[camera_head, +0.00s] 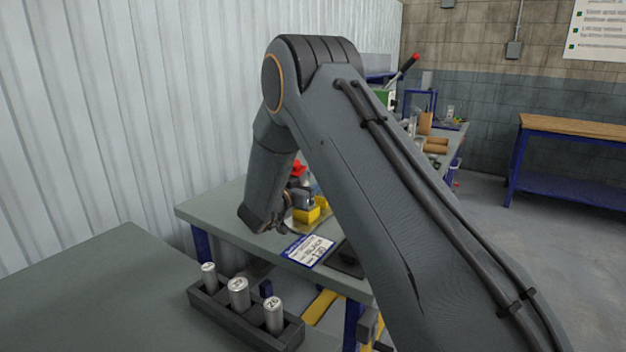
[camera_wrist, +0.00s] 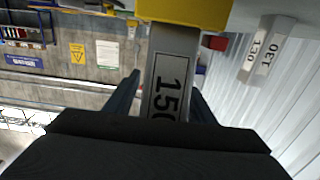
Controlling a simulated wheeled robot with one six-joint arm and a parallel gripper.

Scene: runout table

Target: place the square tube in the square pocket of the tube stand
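A grey square tube (camera_wrist: 172,75) marked 150 stands between the two dark fingers of my gripper (camera_wrist: 166,72) in the wrist view, which looks upside down. Its far end meets a yellow block (camera_wrist: 185,11). The fingers lie on either side of the tube, with a gap visible at the left finger. In the head view my gripper is low over the far table beside yellow blocks (camera_head: 306,214), partly hidden by my arm. A dark rack (camera_head: 212,310), perhaps the tube stand, holds three silver round-topped pieces (camera_head: 239,293) in a row. I cannot make out a square pocket.
Another grey tube (camera_wrist: 263,50) marked 130 stands beside the yellow block. The far table (camera_head: 225,210) carries a label card (camera_head: 308,250) and a red-topped object (camera_head: 298,168). A gap separates it from the near table (camera_head: 90,290), whose left part is clear.

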